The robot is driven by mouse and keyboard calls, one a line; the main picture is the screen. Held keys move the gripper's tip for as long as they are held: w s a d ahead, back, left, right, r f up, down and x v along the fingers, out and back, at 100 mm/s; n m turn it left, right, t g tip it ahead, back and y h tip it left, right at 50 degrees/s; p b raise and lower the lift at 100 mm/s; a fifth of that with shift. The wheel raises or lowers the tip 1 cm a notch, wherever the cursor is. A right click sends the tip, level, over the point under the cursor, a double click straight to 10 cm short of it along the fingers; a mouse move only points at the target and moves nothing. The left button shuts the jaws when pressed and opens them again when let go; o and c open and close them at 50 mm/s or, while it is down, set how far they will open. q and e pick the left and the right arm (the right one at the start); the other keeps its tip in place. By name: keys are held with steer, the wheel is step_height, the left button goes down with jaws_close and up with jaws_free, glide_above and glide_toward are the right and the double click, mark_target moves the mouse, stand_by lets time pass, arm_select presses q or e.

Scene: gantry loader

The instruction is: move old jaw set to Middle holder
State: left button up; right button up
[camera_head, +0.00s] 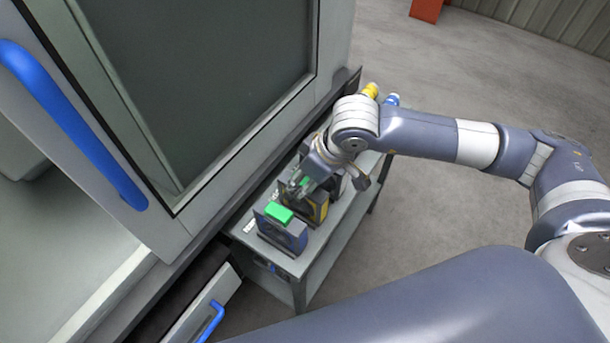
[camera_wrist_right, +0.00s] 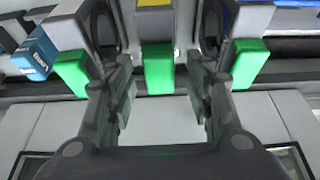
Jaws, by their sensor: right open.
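My right gripper (camera_head: 303,184) is over the small grey cart, and in the wrist view its two fingers (camera_wrist_right: 163,103) are apart with nothing gripped. A middle green block (camera_wrist_right: 159,70) with a yellow-marked grey part behind it shows between and beyond the fingertips. In the head view the yellow-marked middle holder (camera_head: 319,209) is partly hidden by my gripper. A near green block (camera_head: 279,213) sits on a blue-fronted holder (camera_head: 290,236). The wrist view also shows a left green block (camera_wrist_right: 72,74) and a right green block (camera_wrist_right: 250,62). I cannot tell which is the old jaw set.
The cart's grey top (camera_head: 338,222) is bare along its right side. The machine (camera_head: 215,75) with a blue door handle (camera_head: 70,122) rises close on the left. An open drawer with a blue handle (camera_head: 212,320) is near the cart. The floor (camera_head: 440,222) to the right is clear.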

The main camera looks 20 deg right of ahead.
steer(key=v, duration=1.2)
step_height(320, 180, up, 7)
steer(key=p, duration=0.2)
steer(key=shift+p, duration=0.4)
stand_by(0.4)
